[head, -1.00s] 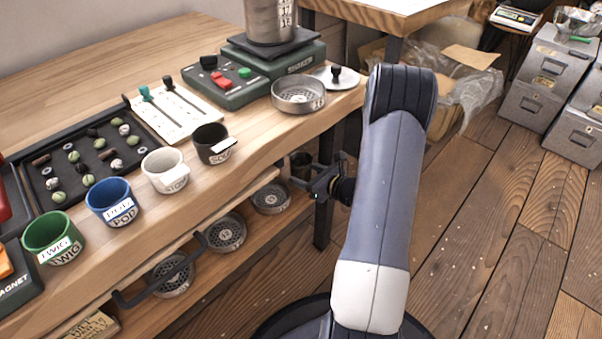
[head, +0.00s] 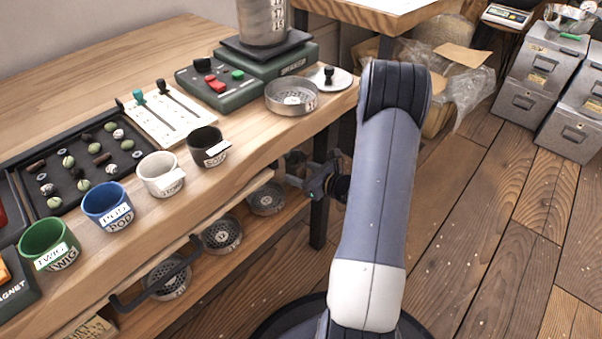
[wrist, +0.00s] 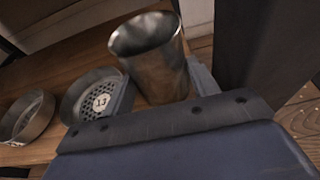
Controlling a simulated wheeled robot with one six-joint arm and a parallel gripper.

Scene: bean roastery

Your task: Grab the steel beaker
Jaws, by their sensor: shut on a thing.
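The steel beaker (wrist: 148,52) is an open-topped, shiny grey metal cup, tilted in the wrist view. My gripper (wrist: 162,88) is shut on it, with a finger on each side of its lower part. In the head view my gripper (head: 318,182) is at the lower shelf, beside the dark table leg. The beaker (head: 294,160) shows there only as a small dark shape beyond the jaws, partly hidden. I cannot tell whether its base touches the shelf.
Round sieves (head: 222,234) sit on the lower shelf, one numbered 13 (wrist: 90,95) close to the beaker. The workbench (head: 225,190) overhangs the shelf and carries labelled cups, a bean tray (head: 30,205) and a shaker (head: 290,62). Floor (head: 470,240) is open at right.

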